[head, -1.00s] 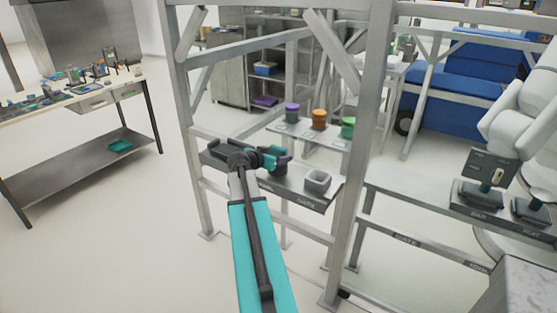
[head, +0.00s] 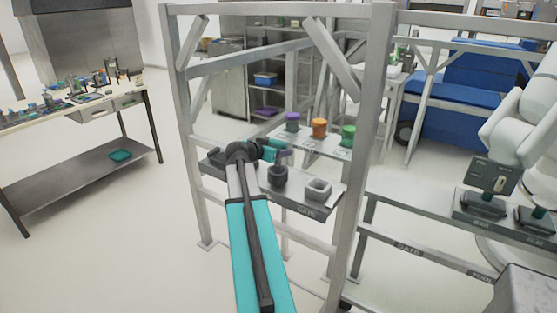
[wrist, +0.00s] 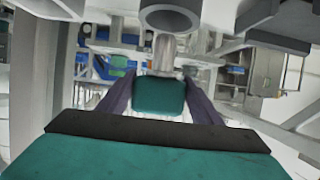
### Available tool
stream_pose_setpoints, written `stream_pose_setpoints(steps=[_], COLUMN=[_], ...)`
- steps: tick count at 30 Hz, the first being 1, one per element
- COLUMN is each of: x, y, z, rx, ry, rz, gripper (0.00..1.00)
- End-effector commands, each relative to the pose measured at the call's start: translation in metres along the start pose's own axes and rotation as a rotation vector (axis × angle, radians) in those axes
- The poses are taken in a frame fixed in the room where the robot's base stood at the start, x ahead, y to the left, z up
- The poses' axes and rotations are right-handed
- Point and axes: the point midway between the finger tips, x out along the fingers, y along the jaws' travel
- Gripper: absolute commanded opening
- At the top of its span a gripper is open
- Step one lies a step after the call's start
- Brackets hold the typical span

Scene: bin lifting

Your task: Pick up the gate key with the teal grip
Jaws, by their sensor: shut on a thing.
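The gate key's teal grip (wrist: 158,95) sits between the two dark purple fingers of my gripper (wrist: 160,98) in the wrist view. Its metal shaft (wrist: 165,52) extends upward in that picture toward a grey round holder; I cannot tell whether the tip is clear of it. In the head view my gripper (head: 285,154) is over the dark round holder (head: 278,176) on the grey shelf marked GATE (head: 308,210). The key is too small and partly hidden to make out there.
A pale square holder (head: 318,189) stands right of the dark one. Frame posts (head: 357,160) and braces stand close around the shelf. Purple, orange (head: 320,127) and green pots are on a table behind. A bench with dark holders (head: 483,204) is at right.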

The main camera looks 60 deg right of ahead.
Motion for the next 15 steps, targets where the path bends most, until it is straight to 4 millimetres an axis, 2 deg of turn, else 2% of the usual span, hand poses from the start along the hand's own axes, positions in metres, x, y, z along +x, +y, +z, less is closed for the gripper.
stream_pose_setpoints(steps=[7,15], x=[-0.009,-0.014], y=[0.0,0.0], z=[-0.024,-0.033], rx=[0.001,-0.001], ry=[0.001,0.0], rz=[0.0,-0.001], gripper=[0.31,0.31])
